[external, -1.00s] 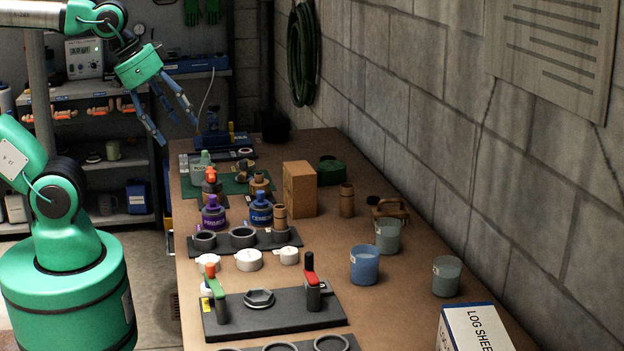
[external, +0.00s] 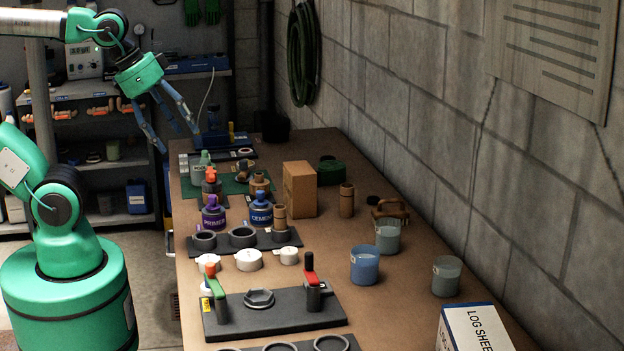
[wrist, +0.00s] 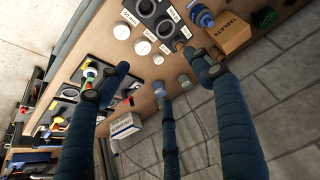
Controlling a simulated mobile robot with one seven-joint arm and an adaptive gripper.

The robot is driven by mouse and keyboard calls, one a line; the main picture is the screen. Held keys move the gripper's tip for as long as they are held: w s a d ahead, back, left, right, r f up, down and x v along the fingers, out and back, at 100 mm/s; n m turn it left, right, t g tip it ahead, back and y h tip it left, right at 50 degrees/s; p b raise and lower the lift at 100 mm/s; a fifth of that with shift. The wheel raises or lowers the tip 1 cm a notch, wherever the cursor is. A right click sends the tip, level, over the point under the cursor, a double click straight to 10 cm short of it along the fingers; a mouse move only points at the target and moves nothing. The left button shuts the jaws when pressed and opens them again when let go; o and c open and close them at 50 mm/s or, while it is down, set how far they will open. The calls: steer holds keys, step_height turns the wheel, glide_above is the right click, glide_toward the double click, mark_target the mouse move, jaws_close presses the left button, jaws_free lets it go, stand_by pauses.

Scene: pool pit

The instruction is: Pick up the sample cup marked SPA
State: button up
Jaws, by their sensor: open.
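Three cups stand upright on the bench near the wall: a blue cup (external: 365,265), a grey-green cup (external: 388,237) behind it, and another grey-green cup (external: 446,276) to its right. Each seems to carry a small pale label, but I cannot read which is SPA. My gripper (external: 178,139) is open and empty, in the air past the bench's far left side, well away from the cups. In the wrist view its dark blue fingers (wrist: 162,68) spread over the bench and partly cover the cup area.
A log sheet box (external: 476,328) lies at the bench's near right. A valve board (external: 275,312), white caps (external: 248,260), primer (external: 213,216) and cement (external: 260,210) bottles, and a cardboard box (external: 300,190) crowd the left and middle. The block wall (external: 430,120) borders the right.

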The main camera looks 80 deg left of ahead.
steer(key=shift+o, duration=0.4)
steer(key=w+d+r+g+p, duration=0.1)
steer(key=w+d+r+p, duration=0.2)
steer(key=w, duration=0.5)
steer(key=w+d+r+p, duration=0.1)
steer(key=w+r+p, duration=0.1)
steer(key=w+r, duration=0.5)
steer(key=w+d+f+n+g+p, duration=0.1)
steer(key=w+d+p, duration=0.2)
steer(key=w, duration=0.6)
steer(key=w+d+g+p, duration=0.15)
steer(key=w+d, duration=0.25)
steer(key=w, duration=0.5)
steer(key=w+d+f+p, duration=0.3)
steer(key=w+d+f, duration=0.1)
steer(key=w, duration=0.3)
steer(key=w+d+f+p, duration=0.3)
steer(key=w+d+f, duration=0.15)
steer(key=w, duration=0.25)
steer(key=w+d+f+g+p, duration=0.1)
steer(key=w+d+f+p, duration=0.1)
steer(key=w+d+f, duration=0.2)
steer(key=w+d+f+n+g+p, duration=0.1)
steer(key=w+d+f, duration=0.3)
steer(key=f, duration=0.7)
steer(key=shift+d+p, duration=0.8)
steer(key=shift+d, duration=0.45)
